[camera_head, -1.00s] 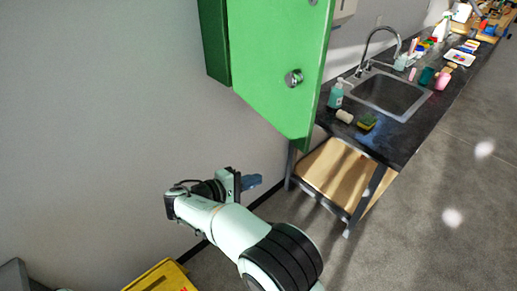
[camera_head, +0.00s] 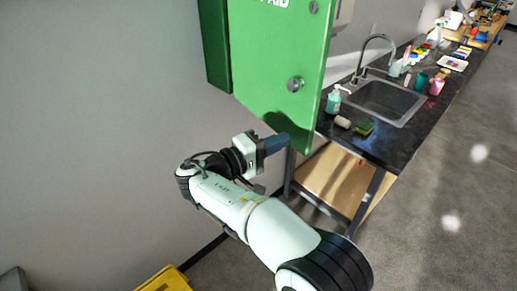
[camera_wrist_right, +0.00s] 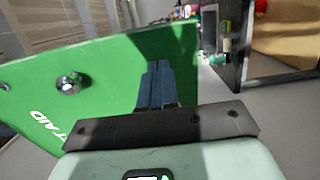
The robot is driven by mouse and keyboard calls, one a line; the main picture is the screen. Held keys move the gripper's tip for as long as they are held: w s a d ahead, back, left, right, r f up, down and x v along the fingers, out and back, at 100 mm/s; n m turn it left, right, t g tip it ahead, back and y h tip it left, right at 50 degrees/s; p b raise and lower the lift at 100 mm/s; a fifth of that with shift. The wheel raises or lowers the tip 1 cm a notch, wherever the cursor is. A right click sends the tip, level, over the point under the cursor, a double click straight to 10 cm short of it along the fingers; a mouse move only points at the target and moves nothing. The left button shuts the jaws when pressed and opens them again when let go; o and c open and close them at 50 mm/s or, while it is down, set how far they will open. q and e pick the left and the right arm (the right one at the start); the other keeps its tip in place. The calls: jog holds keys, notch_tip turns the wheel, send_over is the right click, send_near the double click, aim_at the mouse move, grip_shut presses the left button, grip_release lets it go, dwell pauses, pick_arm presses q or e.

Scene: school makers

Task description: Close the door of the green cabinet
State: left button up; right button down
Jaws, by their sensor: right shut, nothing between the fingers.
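The green cabinet (camera_head: 217,50) hangs on the wall at the upper middle of the head view. Its green door (camera_head: 275,75) stands open, swung out from the wall, with a round metal knob (camera_head: 295,84) on its face and white lettering near the top. My right gripper (camera_head: 281,143) is at the door's lower edge in the head view, its blue fingers close to the door face. In the right wrist view the door (camera_wrist_right: 110,75) lies right in front of the closed fingers (camera_wrist_right: 157,80); whether they touch it I cannot tell. My left gripper is not in view.
A dark counter (camera_head: 405,135) with a sink (camera_head: 382,100), a soap bottle (camera_head: 334,101) and a sponge (camera_head: 364,128) stands right of the door. A yellow box (camera_head: 165,281) is on the floor at the lower left. Bare wall lies left of the cabinet.

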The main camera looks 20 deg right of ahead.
jog(key=shift+x, duration=1.35)
